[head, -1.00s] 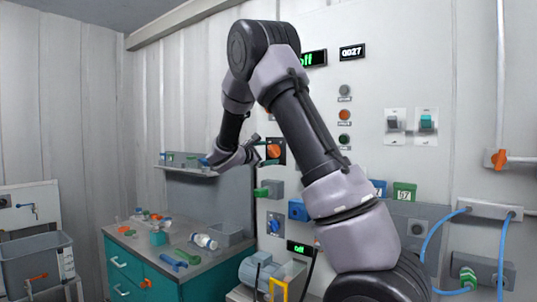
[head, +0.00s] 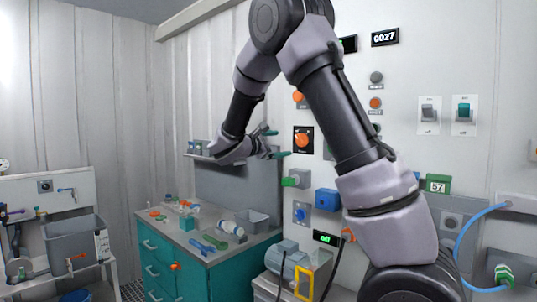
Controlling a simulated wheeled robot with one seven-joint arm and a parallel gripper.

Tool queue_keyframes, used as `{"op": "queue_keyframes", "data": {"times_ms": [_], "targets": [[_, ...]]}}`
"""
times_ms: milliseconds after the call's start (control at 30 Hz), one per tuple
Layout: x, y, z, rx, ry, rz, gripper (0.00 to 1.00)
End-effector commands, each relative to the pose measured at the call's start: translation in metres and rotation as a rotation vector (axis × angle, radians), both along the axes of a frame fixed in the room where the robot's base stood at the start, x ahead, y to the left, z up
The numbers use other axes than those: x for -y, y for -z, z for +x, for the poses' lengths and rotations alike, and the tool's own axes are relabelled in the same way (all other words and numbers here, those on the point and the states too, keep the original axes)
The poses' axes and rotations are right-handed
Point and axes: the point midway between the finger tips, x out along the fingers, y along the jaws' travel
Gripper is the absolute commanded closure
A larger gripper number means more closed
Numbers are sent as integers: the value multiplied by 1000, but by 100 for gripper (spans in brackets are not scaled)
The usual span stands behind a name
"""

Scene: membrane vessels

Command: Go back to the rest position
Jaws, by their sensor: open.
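My gripper (head: 276,143) is at the end of my arm, in the middle of the head view. Its two green-tipped fingers are spread apart with nothing between them. They point right, toward the wall panel (head: 400,130). An orange rotary knob (head: 302,140) on a black plate shows just right of the fingertips; I cannot tell the gap in depth. My arm is bent high, and its upper links hide part of the panel and its displays.
A teal cabinet (head: 160,262) with a grey top stands below, holding a bottle (head: 230,228), a grey bin (head: 252,221) and small parts. A narrow shelf (head: 203,155) is behind my gripper. A motor-like unit (head: 288,262) is below.

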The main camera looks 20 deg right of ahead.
Motion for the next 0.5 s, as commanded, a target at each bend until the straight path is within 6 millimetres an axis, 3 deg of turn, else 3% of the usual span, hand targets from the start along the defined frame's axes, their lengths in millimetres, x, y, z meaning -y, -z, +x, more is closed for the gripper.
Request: {"op": "queue_keyframes", "data": {"times_ms": [167, 300, 400, 500], "targets": [[46, 8, -39, 1, 118, 215, 3], [86, 27, -105, 29, 284, 561, 3], [94, 40, -153, 72, 393, 819, 3], [89, 49, -198, 136, 491, 1071, 3]]}}
